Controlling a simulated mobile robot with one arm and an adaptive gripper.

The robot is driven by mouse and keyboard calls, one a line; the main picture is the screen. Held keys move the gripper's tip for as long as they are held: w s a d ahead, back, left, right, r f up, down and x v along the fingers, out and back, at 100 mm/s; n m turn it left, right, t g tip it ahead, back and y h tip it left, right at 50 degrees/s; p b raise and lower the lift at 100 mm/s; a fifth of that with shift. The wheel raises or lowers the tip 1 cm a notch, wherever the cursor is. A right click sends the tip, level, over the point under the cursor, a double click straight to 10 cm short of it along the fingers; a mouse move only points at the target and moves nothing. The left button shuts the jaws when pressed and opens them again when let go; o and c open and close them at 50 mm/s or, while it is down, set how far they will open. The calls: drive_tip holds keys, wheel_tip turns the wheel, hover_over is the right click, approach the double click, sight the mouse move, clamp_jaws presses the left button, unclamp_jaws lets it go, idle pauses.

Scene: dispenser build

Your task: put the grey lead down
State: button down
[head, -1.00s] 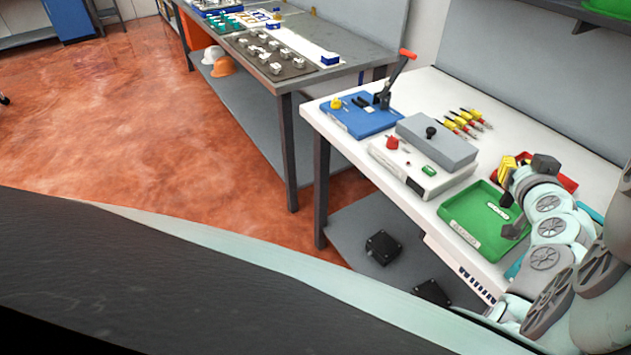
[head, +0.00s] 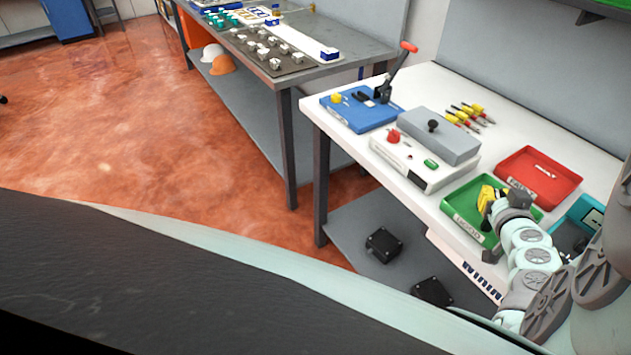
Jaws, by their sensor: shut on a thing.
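My gripper (head: 490,208) is over the green tray (head: 462,232) on the white bench, at the right of the head view. A yellow-and-black piece (head: 485,196) shows at its far side; I cannot tell whether it is part of the gripper. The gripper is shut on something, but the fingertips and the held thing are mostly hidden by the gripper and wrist. I cannot make out the grey lead itself. I cannot tell whether the held thing touches the tray floor.
A red tray (head: 520,192) holding a small pale item lies behind the green one. A teal tray (head: 570,228) is to the right. A white box with a grey top (head: 437,140), a blue lever press (head: 350,110) and several yellow-handled tools (head: 468,113) stand further left.

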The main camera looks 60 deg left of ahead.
drive_tip(key=shift+f, duration=0.35)
drive_tip(key=c, duration=1.1)
unclamp_jaws()
drive_tip(key=shift+c, duration=0.2)
drive_tip(key=shift+r, duration=0.1)
